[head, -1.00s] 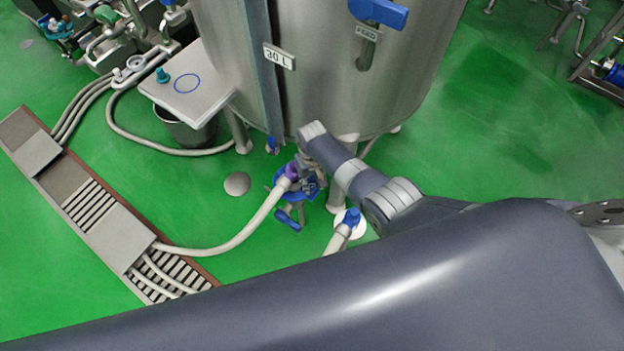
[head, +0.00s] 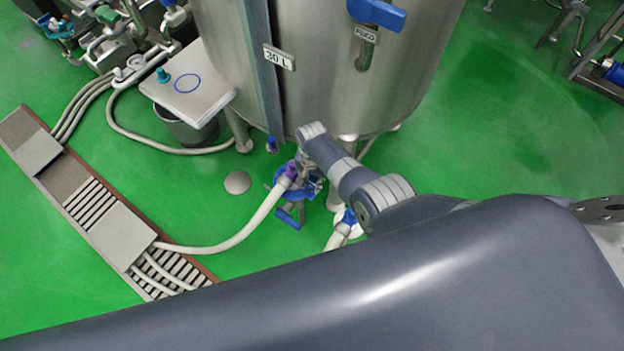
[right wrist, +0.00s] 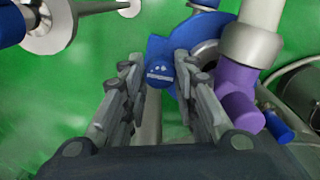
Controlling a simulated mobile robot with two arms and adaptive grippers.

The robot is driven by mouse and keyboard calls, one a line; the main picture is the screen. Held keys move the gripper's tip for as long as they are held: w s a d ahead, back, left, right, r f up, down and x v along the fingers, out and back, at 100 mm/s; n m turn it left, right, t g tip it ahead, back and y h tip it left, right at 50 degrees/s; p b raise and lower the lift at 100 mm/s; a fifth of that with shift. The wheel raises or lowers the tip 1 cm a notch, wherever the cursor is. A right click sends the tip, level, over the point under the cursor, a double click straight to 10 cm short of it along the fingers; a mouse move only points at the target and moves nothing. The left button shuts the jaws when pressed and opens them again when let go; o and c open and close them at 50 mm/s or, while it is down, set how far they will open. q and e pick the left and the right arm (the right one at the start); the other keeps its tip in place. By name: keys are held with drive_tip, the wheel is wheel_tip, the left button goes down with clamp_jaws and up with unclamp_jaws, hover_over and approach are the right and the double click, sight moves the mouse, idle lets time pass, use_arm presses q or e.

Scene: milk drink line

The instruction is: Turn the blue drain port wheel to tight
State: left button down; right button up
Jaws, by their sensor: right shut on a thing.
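The blue drain port wheel (head: 283,192) is low under the front of the steel tank, beside a purple fitting (head: 291,172) with a white hose. My right gripper (head: 313,182) reaches down to the wheel's right side and is mostly hidden by its own wrist. In the right wrist view, the blue wheel (right wrist: 185,48) lies between and beyond the fingers. My right gripper (right wrist: 160,72) is shut on a blue part of the wheel. The purple fitting (right wrist: 238,95) is close to the right finger. My left gripper is out of view.
The steel tank (head: 330,85) rises behind the wheel. A blue handle (head: 289,218) hangs below it. The hose (head: 235,240) runs left to a floor drain channel (head: 120,232). A second hose end with a blue part (head: 349,216) is close to my arm.

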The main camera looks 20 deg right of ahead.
drive_tip(key=shift+s+m, duration=0.1)
drive_tip(key=shift+m, duration=0.2)
drive_tip(key=o, duration=1)
drive_tip(key=shift+o, duration=0.2)
